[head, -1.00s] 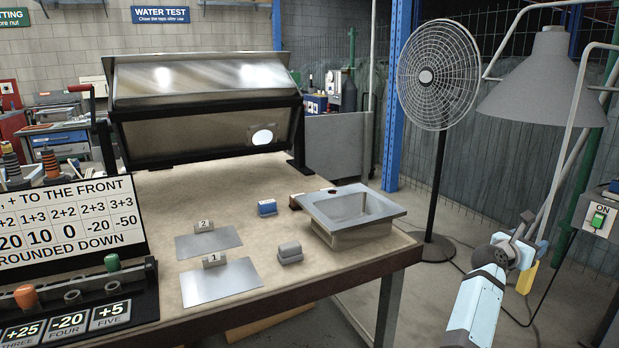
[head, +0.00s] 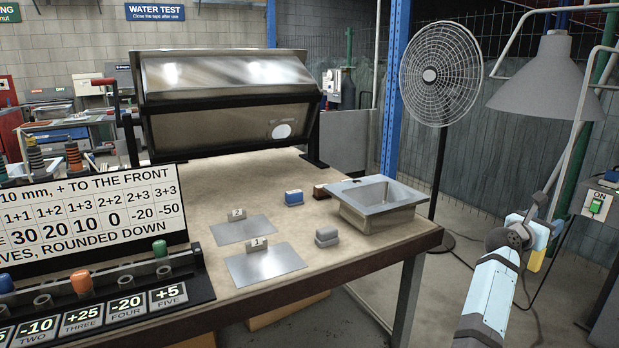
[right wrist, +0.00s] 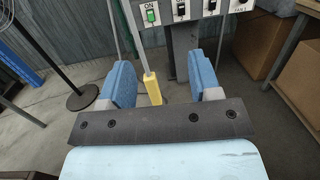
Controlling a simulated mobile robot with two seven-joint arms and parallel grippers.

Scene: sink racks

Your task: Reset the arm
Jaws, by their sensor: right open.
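My right arm reaches in from the lower right of the head view, off the table's right side over the floor. My right gripper (head: 543,226) is tilted away from the table. In the right wrist view the two blue-padded fingers of my right gripper (right wrist: 162,85) stand wide apart with nothing held between them. My left gripper is not in view.
A fan (head: 440,75), a lamp (head: 550,85) and a switch panel (head: 600,200) stand right.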

